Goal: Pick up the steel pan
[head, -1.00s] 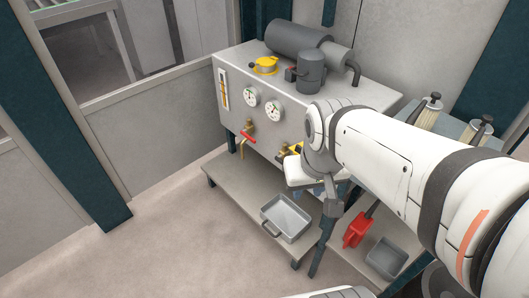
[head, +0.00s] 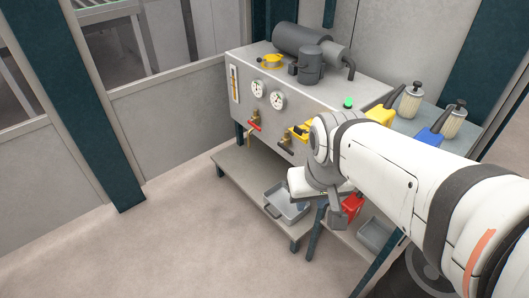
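The steel pan (head: 287,214) is a grey rectangular pan with a handle on its near-left side. It sits on the low shelf under the hydraulic-looking tank, and its right end is partly covered by my arm in the head view. My gripper (head: 335,219) hangs from the white wrist, to the right of the pan in the picture and apparently above shelf height. Its fingers are small and seen from behind, so I cannot tell whether they are open. I see nothing held in it.
The low shelf (head: 237,178) has free room left of the pan. A tank unit (head: 283,122) with gauges and valves stands above it. To the right are a red item (head: 352,203), another grey tray (head: 374,234) and a bench with filters (head: 411,101). The floor in front is clear.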

